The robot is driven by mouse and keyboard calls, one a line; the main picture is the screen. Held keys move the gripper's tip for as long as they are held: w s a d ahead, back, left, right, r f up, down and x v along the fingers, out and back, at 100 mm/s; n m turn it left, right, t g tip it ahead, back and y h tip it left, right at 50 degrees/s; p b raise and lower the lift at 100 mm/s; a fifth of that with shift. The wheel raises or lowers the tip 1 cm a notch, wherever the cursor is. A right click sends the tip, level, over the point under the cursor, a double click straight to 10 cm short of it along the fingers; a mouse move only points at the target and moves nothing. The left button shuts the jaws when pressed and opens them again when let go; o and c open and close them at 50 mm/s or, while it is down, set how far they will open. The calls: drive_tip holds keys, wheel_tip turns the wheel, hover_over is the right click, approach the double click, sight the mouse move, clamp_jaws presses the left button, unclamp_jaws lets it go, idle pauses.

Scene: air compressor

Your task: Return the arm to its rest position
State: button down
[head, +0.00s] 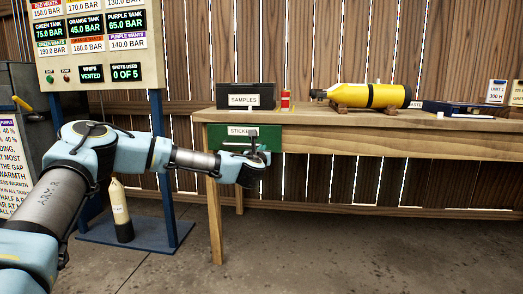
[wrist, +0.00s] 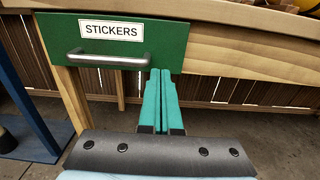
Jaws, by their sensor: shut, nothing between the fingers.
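My arm (head: 120,155) reaches from the lower left toward the workbench in the head view. My gripper (head: 262,158) is in front of the green drawer (head: 215,135) labelled STICKERS, below the bench top. In the wrist view the two teal fingers of my gripper (wrist: 162,100) lie side by side, shut with nothing between them. The fingertips are just right of and below the drawer's metal handle (wrist: 107,60). The drawer (wrist: 55,35) looks closed, its front near the bench edge. Whether the fingertips touch the drawer cannot be told.
The wooden bench (head: 350,140) carries a black SAMPLES box (head: 246,97), a red item (head: 285,99) and a yellow tank (head: 375,96) on a cradle. A panel (head: 95,45) with pressure readouts stands left, with a cream cylinder (head: 120,208) at its base. The floor in front is clear.

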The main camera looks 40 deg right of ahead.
drive_tip(key=shift+v, duration=0.8)
drive_tip(key=s+a+f+m+g+y, duration=0.1)
drive_tip(key=s+a+f+m+g, duration=0.35)
drive_tip(key=m, duration=0.45)
drive_tip(key=s+a+f+m+g+y, duration=0.1)
drive_tip(key=a+f+m+g, duration=0.2)
drive_tip(key=a+f+m, duration=0.5)
drive_tip(key=a+m+y, duration=0.3)
drive_tip(key=a+m, duration=0.3)
drive_tip(key=a, duration=0.5)
drive_tip(key=s+a+m+g+y, duration=0.2)
drive_tip(key=a+m+y, duration=0.15)
drive_tip(key=a, duration=1.35)
drive_tip(key=s+a+r+m+g+y, duration=0.1)
drive_tip(key=s+a+y, duration=0.1)
drive_tip(key=s+a, duration=0.45)
drive_tip(key=s+a+r+m+g+y, duration=0.15)
drive_tip(key=s+a, duration=0.25)
drive_tip(key=a, duration=0.6)
wheel_tip(320, 180, up, 34)
drive_tip(key=p, duration=3.4)
drive_tip(key=shift+s, duration=0.15)
